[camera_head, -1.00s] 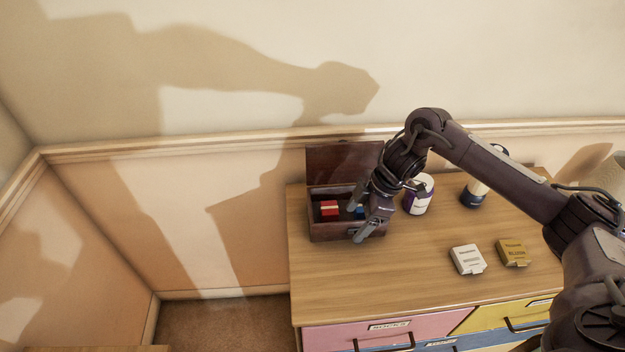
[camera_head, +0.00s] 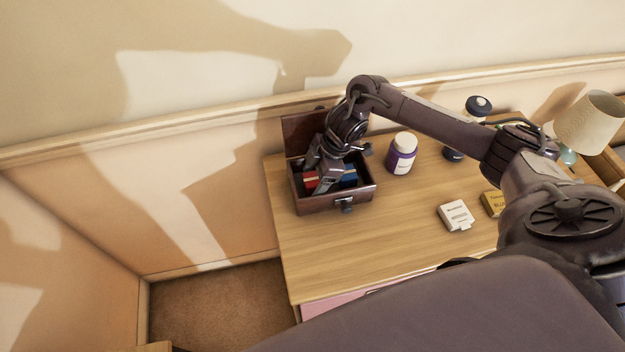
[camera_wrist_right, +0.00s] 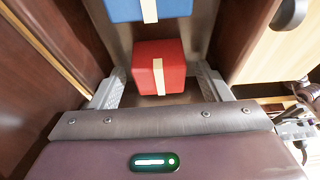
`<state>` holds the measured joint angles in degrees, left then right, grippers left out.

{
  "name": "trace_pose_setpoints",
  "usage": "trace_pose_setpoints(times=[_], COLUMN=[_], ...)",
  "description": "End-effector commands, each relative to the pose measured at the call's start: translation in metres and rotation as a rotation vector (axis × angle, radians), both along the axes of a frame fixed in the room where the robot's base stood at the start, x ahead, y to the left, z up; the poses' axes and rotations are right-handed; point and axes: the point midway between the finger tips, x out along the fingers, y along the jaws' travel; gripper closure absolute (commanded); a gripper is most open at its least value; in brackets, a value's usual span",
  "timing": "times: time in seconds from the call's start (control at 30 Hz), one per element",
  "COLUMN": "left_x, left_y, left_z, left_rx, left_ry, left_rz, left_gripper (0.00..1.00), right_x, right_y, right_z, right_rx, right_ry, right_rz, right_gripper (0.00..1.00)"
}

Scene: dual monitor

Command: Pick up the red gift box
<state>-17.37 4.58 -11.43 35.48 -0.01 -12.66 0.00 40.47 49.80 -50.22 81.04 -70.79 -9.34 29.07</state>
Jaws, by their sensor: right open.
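The red gift box (camera_head: 311,178) with a cream ribbon lies inside the open dark wooden chest (camera_head: 328,203) on the dresser. In the right wrist view the red gift box (camera_wrist_right: 158,68) sits between the two fingers of my right gripper (camera_wrist_right: 160,85), with a gap visible on each side. My right gripper (camera_head: 316,177) is open and reaches down into the chest, partly covering the red box in the head view. A blue gift box (camera_head: 348,176) lies beside it in the chest, and the blue box (camera_wrist_right: 150,9) also shows at the top of the wrist view. My left gripper is not seen.
The chest's raised lid (camera_head: 303,130) stands at the back by the wall. A purple and white jar (camera_head: 401,155), a white box (camera_head: 455,215) and a yellow box (camera_head: 493,203) stand to the right. The dresser's front left top is clear.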

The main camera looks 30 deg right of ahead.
Motion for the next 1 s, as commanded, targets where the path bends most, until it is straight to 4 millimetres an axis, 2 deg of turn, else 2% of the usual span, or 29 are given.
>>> trace_pose_setpoints(times=[0.13,0.3,0.67,1.0], left_x=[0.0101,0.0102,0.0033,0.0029], left_y=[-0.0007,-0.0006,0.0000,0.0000], left_z=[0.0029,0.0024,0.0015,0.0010], left_rx=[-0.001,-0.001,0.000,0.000], left_ry=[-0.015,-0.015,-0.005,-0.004], left_rz=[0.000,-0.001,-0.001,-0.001], left_gripper=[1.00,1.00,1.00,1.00], right_x=[0.0009,0.0010,0.0009,0.0012], right_y=[0.0032,0.0031,0.0030,0.0031], right_z=[-0.0074,-0.0079,-0.0075,-0.0044], right_rx=[0.000,0.000,0.000,0.001], right_ry=[-0.001,-0.001,-0.001,-0.002], right_rz=[0.001,0.001,0.001,0.001], right_gripper=[0.29,0.29,0.75,0.77])
